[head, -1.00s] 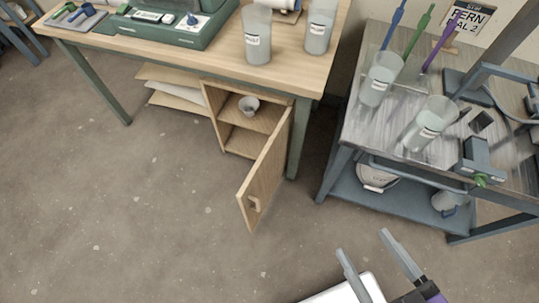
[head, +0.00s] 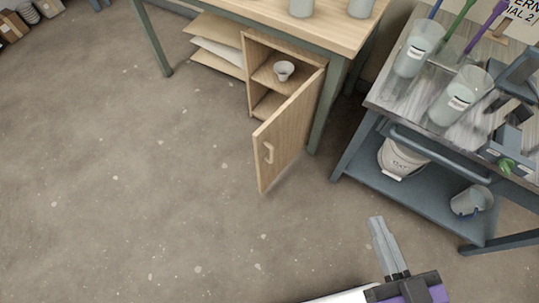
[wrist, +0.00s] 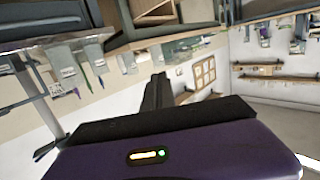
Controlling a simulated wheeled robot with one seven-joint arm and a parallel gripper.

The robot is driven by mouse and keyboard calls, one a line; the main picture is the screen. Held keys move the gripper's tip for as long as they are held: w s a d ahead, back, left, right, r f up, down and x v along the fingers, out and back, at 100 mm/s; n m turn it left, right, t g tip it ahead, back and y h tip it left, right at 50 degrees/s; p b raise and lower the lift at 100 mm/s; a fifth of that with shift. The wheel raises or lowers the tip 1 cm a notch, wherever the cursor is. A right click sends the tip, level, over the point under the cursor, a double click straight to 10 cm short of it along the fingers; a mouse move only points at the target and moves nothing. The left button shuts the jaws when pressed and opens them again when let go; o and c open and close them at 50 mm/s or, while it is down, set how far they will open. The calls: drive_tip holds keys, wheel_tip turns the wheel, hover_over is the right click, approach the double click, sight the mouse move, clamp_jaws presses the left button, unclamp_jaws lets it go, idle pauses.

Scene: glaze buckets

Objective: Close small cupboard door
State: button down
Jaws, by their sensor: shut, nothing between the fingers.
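The small cupboard (head: 249,75) stands under the wooden workbench, with a shelf and a small white cup (head: 284,70) inside. Its wooden door (head: 291,130) is swung wide open toward the room, with a handle (head: 268,152) near its free edge. My gripper (head: 377,221) is shut and empty, at the lower right of the head view, in front of the door and apart from it. In the wrist view the shut fingers (wrist: 158,80) point up the picture; I cannot make out the cupboard door there.
The workbench (head: 240,8) is above. The floor (head: 130,190) left of the door is clear.

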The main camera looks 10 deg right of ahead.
drive_tip(key=w+d+f+m+b, duration=0.25)
drive_tip(key=w+f+b, duration=0.4)
drive_tip(key=f, duration=0.35)
drive_tip(key=w+d+f+m+y+b, duration=0.1)
drive_tip(key=w+f+m+b, duration=0.2)
drive_tip(key=w+f+b, duration=0.5)
drive_tip(key=w+d+f+m+b, duration=0.2)
drive_tip(key=w+f+m+b, duration=0.3)
drive_tip(key=f, duration=0.6)
drive_tip(key=g+y+b, duration=0.2)
drive_tip(key=y+b, duration=0.1)
drive_tip(key=y, duration=0.8)
approach(259, 146)
drive_tip(key=shift+n, duration=0.35)
drive_tip(key=b+x, duration=0.3)
drive_tip(key=x, duration=0.3)
drive_tip(key=shift+r+b, duration=0.1)
drive_tip(key=shift+b, duration=0.2)
drive_tip(key=shift+w+a+r, duration=0.1)
drive_tip(key=shift+w+a, duration=0.2)
drive_tip(key=shift+w, duration=0.05)
